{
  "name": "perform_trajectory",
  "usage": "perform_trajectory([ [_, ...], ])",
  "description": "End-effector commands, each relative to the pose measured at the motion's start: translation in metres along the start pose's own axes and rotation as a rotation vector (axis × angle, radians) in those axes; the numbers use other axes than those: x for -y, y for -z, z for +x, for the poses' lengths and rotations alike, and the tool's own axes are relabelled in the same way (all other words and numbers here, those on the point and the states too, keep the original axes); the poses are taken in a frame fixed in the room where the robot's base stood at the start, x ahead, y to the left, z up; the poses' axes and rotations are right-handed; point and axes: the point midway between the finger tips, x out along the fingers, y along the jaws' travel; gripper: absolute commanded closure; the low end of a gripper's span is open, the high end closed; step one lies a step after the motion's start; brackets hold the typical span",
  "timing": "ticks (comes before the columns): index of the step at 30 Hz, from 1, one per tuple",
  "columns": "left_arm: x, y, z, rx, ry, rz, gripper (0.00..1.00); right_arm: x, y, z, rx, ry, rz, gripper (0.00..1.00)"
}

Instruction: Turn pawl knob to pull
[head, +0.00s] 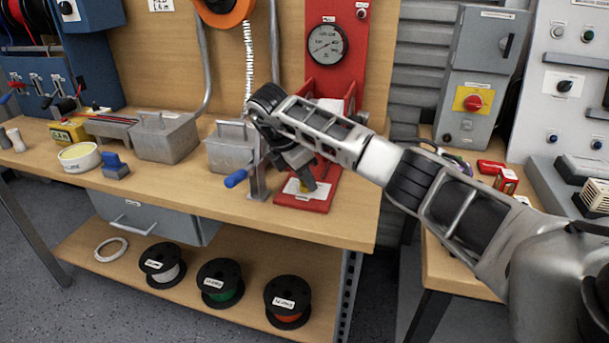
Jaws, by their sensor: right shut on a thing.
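A red stand with a round dial gauge (327,44) on its upright panel stands at the back right of the wooden bench. Its red base (318,204) carries a white label plate. My right gripper (307,184) points down over this plate, shut on a small yellowish piece, seemingly the pawl knob (305,187). The fingers hide most of the knob, so its turn position cannot be read. A crank with a blue handle (236,178) sticks out to the left of the gripper. My left gripper is out of view.
Grey metal boxes (165,138) stand on the bench to the left. An orange reel (222,10) with a white coiled line hangs above. Cable spools (220,282) lie on the lower shelf. A grey cabinet with a red switch (473,102) stands at the right.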

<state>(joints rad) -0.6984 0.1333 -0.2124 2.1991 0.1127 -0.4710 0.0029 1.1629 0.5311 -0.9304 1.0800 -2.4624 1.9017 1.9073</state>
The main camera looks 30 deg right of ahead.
Motion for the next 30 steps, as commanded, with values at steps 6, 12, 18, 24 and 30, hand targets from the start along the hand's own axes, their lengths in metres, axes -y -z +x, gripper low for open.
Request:
perform_trajectory([
  [6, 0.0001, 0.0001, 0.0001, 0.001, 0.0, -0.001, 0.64, -0.0003, 0.0008, 0.0, -0.002, 0.017, 0.037, 0.93],
  [12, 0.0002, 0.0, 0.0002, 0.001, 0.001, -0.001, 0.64, -0.0002, 0.0008, 0.0002, -0.002, 0.02, 0.045, 0.93],
  [18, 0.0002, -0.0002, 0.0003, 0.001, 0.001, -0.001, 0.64, -0.0002, 0.0009, 0.0003, -0.002, 0.019, 0.044, 0.93],
  [24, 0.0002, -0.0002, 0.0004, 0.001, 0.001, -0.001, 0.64, -0.0002, 0.0007, 0.0003, -0.002, 0.019, 0.044, 0.49],
  [30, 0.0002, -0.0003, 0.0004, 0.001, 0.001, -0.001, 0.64, -0.0004, 0.0005, -0.0006, -0.001, 0.018, 0.044, 0.49],
])
